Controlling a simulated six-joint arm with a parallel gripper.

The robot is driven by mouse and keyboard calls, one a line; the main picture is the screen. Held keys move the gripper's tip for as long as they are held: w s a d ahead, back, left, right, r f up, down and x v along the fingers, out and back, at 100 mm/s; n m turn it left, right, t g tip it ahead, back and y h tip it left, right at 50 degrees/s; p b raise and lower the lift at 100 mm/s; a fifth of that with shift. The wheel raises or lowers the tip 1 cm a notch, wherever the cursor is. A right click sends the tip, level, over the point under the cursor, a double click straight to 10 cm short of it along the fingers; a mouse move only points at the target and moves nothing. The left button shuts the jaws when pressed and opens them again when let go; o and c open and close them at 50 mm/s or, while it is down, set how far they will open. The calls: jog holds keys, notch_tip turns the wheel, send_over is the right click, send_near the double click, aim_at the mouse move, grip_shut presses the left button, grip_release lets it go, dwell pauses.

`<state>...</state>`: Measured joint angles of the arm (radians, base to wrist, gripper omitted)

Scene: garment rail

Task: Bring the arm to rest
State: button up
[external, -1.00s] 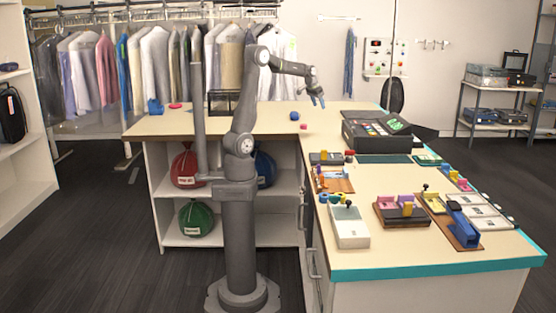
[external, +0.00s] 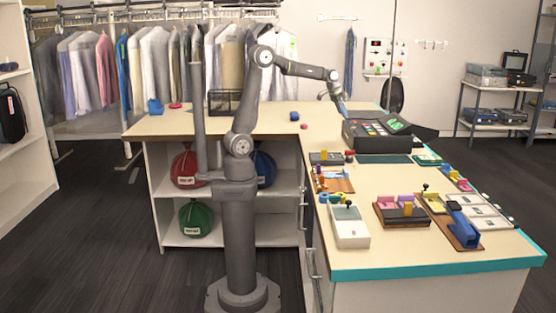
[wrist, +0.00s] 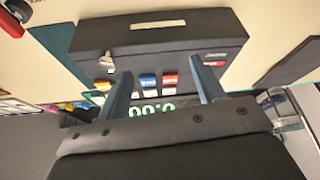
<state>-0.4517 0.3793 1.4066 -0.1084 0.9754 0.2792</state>
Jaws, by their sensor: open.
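My gripper (external: 341,106) is at the end of my outstretched arm in the external view, pointing down beside the back left of a black register-like box (external: 362,143). In the wrist view, the two blue fingers of my gripper (wrist: 160,65) are spread apart with nothing between them. The black box (wrist: 155,37) lies beyond them, with coloured keys and a green digit display partly hidden by my gripper body. I cannot tell the exact gap between the fingertips and the box.
A garment rail (external: 150,12) with hanging clothes stands behind. The counter's back left stretch is mostly clear.

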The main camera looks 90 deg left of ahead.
jog(key=w+d+m+h, duration=0.1)
jog(key=w+d+m, duration=0.2)
jog(key=d, duration=1.3)
jog(key=shift+w, duration=0.55)
